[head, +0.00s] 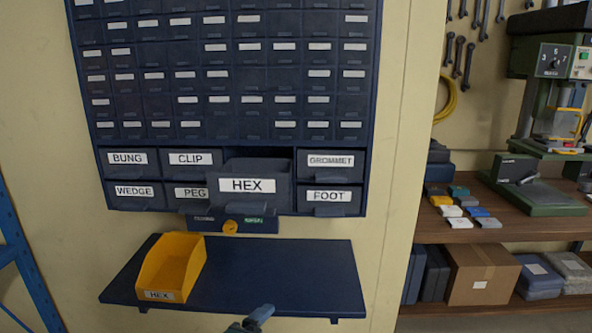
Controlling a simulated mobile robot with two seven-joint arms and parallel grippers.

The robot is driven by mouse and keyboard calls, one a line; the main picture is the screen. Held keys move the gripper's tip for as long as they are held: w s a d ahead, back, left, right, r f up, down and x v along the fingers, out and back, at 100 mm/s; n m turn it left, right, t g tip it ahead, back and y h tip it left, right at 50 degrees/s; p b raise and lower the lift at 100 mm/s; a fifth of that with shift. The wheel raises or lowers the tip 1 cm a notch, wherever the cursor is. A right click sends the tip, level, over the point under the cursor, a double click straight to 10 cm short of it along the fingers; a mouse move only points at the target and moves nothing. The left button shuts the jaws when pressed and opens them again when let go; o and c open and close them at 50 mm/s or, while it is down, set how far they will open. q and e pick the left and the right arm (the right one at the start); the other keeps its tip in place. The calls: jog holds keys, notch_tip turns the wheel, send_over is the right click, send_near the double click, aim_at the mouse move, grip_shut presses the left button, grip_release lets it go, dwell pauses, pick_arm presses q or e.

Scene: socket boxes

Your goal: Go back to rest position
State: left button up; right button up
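The drawer labelled HEX (253,186) stands pulled out from the bottom rows of the dark blue cabinet (374,100). Its contents are hidden from this angle. A yellow bin (187,257) with a HEX label on its front sits on the left part of the dark blue shelf (290,270) below the cabinet. The inside of the bin that shows looks empty. A small blue-grey piece (252,318), which looks like the tip of my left gripper, shows at the bottom edge in front of the shelf. Whether it is open is unclear. My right gripper is out of view.
Drawers labelled BUNG, CLIP, WEDGE, PEG, GROMMET and FOOT are shut around HEX. A small unit with a yellow round part (230,227) hangs below them. A wooden bench (450,228) with a green machine stands right. The shelf's right part is clear.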

pick_arm(q)
jog(key=s+a+f+n+g+y, duration=0.1)
jog(key=s+a+f+n, duration=0.3)
jog(key=s+f+n, duration=0.4)
jog(key=s+a+f+n+g, duration=0.1)
jog(key=s+a+f+n, duration=0.4)
jog(key=f, duration=0.9)
jog(key=s+n, duration=0.3)
jog(key=n, duration=0.2)
jog(key=shift+a+n+g+y, duration=0.15)
jog(key=shift+n+g+y, duration=0.15)
jog(key=shift+n+y, duration=0.1)
